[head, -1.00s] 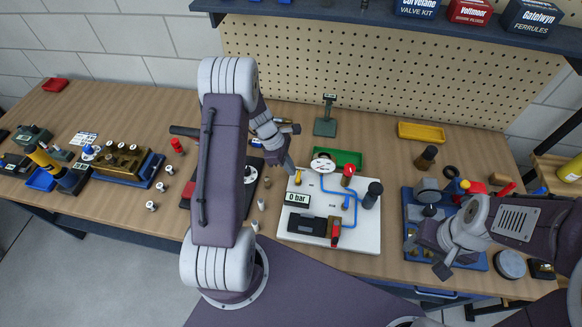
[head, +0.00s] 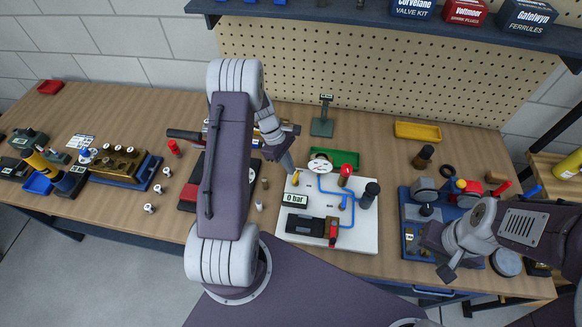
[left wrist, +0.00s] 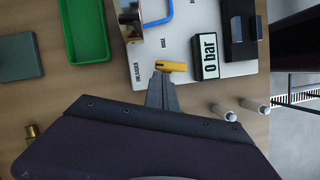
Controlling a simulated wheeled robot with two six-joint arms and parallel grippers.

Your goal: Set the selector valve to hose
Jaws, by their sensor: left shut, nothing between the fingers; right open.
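The white board (head: 350,238) carries a small yellow lever (head: 296,178) at its upper left corner. In the left wrist view the lever (left wrist: 174,66) lies near two printed labels, one reading HOSE and one that looks like UNLOADER. Its long end points right there, alongside the board edge. My left gripper (head: 291,170) is shut and empty, its tips (left wrist: 161,76) right at the lever's near end; whether they touch I cannot tell. My right gripper (head: 446,274) is open and empty, low over the blue tray's front edge.
A gauge block (head: 295,198) reading 0 bar, blue piping and a red-handled part sit on the board. A green tray (head: 345,158) stands behind it. Small pale cylinders (left wrist: 252,106) stand beside the board. The blue tray (head: 410,212) with fittings lies to the right.

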